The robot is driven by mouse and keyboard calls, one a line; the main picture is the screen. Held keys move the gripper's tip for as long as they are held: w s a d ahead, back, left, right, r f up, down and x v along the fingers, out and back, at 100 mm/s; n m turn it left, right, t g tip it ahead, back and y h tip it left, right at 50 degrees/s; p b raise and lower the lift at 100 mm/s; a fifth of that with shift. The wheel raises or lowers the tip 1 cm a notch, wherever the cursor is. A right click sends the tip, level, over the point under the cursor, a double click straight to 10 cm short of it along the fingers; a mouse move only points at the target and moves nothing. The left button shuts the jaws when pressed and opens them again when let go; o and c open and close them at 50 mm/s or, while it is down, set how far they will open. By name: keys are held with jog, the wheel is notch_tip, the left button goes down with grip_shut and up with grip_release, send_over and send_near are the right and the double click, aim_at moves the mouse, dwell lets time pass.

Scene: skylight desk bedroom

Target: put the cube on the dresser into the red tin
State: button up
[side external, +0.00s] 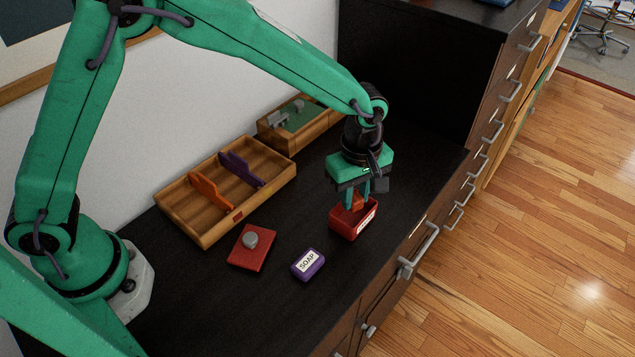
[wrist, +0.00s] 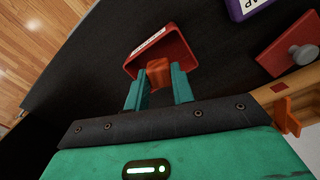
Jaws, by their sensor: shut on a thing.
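The small orange-red cube (side external: 357,202) is held between the two green fingers of my gripper (side external: 358,197), which is shut on it. The red tin (side external: 349,226), an open box with a white label, stands on the dark dresser top directly below. The cube is at the tin's opening; its lower part is hidden by the tin's wall in the side view. In the wrist view the cube (wrist: 159,73) sits between the fingertips (wrist: 160,78), in front of the tin's inside (wrist: 178,45). I cannot tell whether it touches the tin's floor.
A red lid with a grey knob (side external: 251,261) and a purple soap box (side external: 308,265) lie left of the tin. A wooden tray (side external: 206,240) with orange and purple dividers and a second wooden box (side external: 290,142) stand behind. The dresser's front edge is close on the right.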

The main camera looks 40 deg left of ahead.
aim_at(354, 208)
jog(key=shift+f, duration=2)
jog(key=shift+f, duration=0.1)
jog(key=o, duration=0.7)
jog(key=shift+c, duration=0.2)
notch_tip(354, 208, up, 12)
jog(key=shift+r, duration=0.15)
